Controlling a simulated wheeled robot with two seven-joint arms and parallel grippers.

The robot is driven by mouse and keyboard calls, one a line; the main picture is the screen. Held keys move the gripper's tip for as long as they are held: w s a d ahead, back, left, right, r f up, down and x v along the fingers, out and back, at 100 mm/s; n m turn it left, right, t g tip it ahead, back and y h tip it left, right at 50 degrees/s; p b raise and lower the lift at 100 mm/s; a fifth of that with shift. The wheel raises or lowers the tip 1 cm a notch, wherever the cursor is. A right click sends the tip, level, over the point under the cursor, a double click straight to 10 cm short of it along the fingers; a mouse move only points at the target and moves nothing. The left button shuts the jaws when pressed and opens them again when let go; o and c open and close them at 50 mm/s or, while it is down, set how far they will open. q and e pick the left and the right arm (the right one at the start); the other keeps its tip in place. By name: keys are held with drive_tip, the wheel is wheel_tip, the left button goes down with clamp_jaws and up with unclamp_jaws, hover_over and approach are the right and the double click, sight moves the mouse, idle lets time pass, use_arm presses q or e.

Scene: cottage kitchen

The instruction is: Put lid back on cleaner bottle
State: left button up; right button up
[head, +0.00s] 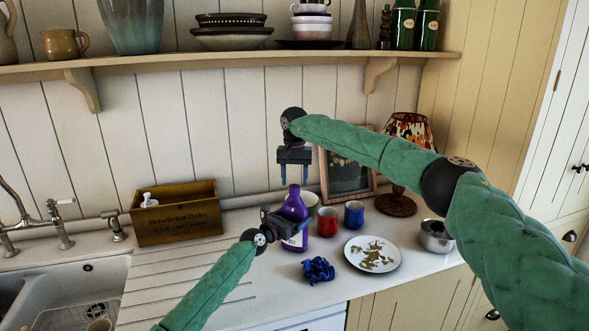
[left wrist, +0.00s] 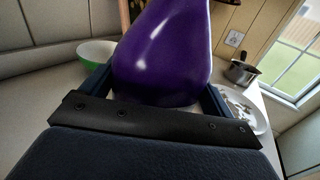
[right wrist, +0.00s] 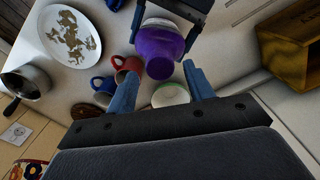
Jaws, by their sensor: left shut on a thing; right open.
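The purple cleaner bottle (head: 294,208) stands upright on the white counter. My left gripper (head: 290,220) is shut on its body from the left and front. In the left wrist view the bottle (left wrist: 165,50) fills the space between the blue fingers. My right gripper (head: 294,175) is open and points down just above the bottle's top. In the right wrist view the bottle's purple upper end (right wrist: 158,62) shows between the spread fingers, with nothing held in them. I cannot make out a separate lid, nor tell whether the dark top of the bottle is one.
A green bowl (head: 311,198), red mug (head: 327,222) and blue mug (head: 354,214) stand close to the bottle's right. A wooden box (head: 178,226) stands left, behind the drainboard.

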drive_tip(key=shift+f, duration=1.35)
drive_tip(key=c, duration=1)
